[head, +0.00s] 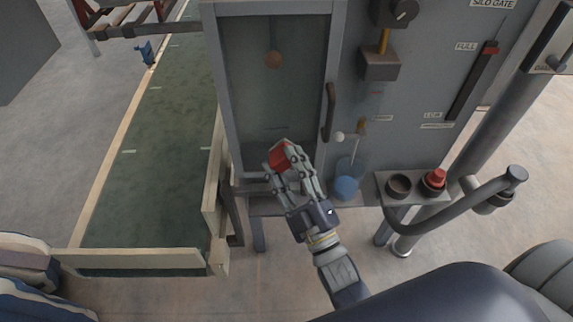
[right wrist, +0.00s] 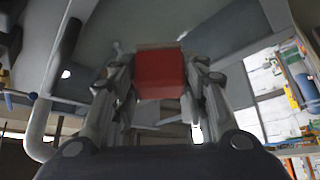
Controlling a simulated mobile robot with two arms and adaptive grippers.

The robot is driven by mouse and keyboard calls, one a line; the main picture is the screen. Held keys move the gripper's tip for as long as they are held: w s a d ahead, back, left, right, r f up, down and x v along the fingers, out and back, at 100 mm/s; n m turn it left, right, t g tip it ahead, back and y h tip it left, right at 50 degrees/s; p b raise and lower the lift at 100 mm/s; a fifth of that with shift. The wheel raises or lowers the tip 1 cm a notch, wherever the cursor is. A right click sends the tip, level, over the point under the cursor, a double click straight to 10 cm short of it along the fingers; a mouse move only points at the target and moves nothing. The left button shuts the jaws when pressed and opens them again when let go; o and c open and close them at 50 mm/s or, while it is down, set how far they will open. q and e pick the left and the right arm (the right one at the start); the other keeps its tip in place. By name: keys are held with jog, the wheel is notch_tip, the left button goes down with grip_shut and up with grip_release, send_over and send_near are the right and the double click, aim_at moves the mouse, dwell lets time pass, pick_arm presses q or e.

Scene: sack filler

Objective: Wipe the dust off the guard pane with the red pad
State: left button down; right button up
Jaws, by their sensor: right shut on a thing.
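The guard pane (head: 272,75) is a dull, greyish window in a grey frame on the front of the machine, in the head view. The red pad (head: 281,156) is between the fingertips of my right gripper (head: 287,163). It also shows in the right wrist view (right wrist: 160,74), squarely between the two fingers. My right gripper is shut on the pad and sits in front of the lower part of the pane. I cannot tell whether the pad touches the glass. My left gripper is not in view.
A dark vertical handle (head: 330,111) is at the pane's right edge. A blue object (head: 345,188) is beside my gripper.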

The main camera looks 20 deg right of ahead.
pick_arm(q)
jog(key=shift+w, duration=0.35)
pick_arm(e)
jog(key=shift+w+d, duration=0.1)
jog(key=shift+w, duration=0.35)
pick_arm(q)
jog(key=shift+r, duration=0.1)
pick_arm(e)
jog(key=shift+w+d, duration=0.15)
jog(key=shift+w, duration=0.4)
jog(key=shift+d, duration=0.1)
jog(key=shift+s+d+p, duration=0.3)
jog(key=shift+s+d, duration=0.05)
jog(key=shift+d, duration=0.55)
jog(key=shift+s+d+p, duration=0.25)
jog(key=shift+s+d, duration=0.1)
jog(key=shift+d, duration=0.55)
jog(key=shift+w+r, duration=0.1)
jog(key=shift+w+a, duration=0.3)
jog(key=shift+a, duration=0.65)
jog(key=shift+w+a, duration=0.3)
jog(key=shift+a, duration=0.65)
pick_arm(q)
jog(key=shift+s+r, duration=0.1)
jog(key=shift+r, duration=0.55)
